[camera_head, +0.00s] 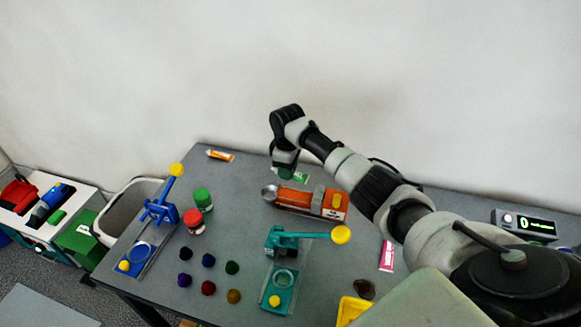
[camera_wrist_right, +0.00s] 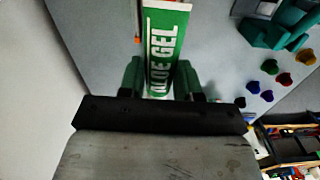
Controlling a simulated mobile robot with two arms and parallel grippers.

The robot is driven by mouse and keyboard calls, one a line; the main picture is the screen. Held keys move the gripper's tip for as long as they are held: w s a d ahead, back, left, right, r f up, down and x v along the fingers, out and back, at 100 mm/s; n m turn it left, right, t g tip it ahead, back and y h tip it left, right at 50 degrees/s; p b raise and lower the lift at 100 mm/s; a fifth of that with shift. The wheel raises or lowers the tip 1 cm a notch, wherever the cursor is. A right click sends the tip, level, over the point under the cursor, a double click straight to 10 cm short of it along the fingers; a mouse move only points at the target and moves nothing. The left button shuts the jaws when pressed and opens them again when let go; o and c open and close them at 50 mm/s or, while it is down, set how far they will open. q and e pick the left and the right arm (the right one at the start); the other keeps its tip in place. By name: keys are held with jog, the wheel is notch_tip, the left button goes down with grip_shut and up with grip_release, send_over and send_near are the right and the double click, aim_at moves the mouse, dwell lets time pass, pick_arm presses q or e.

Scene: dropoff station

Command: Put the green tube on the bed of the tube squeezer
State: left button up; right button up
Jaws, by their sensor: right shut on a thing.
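The green tube, lettered "ALOE GEL", shows in the right wrist view (camera_wrist_right: 163,40) between the two green fingers of my right gripper (camera_wrist_right: 159,85), which is shut on it. In the head view my right gripper (camera_head: 285,172) is near the back of the table, and part of the green tube (camera_head: 301,178) shows beside it. What seems to be the tube squeezer (camera_head: 295,196), an orange device with a grey round part at its left end and a yellow part at its right, lies just in front of the gripper. I cannot tell the tube's height above the table. My left gripper is not in view.
A teal lever press (camera_head: 287,240) stands in front of the squeezer, a blue one (camera_head: 160,210) at left. Red (camera_head: 194,222) and green (camera_head: 203,198) jars and several small coloured pieces lie between. An orange tube (camera_head: 220,155) lies back left, a pink packet (camera_head: 387,255) at right.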

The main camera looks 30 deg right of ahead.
jog(key=shift+s+d+f, duration=0.15)
jog(key=shift+d+f, duration=0.1)
jog(key=shift+f, duration=0.2)
jog(key=shift+f+n+b, duration=0.3)
jog(key=shift+f, duration=0.1)
jog(key=b, duration=0.5)
send_over(292, 194)
jog(key=f, duration=0.4)
jog(key=shift+a+f, duration=0.1)
jog(key=shift+a, duration=0.1)
jog(key=shift+f, duration=0.85)
jog(key=shift+d+f, duration=0.1)
jog(key=shift+f, duration=0.4)
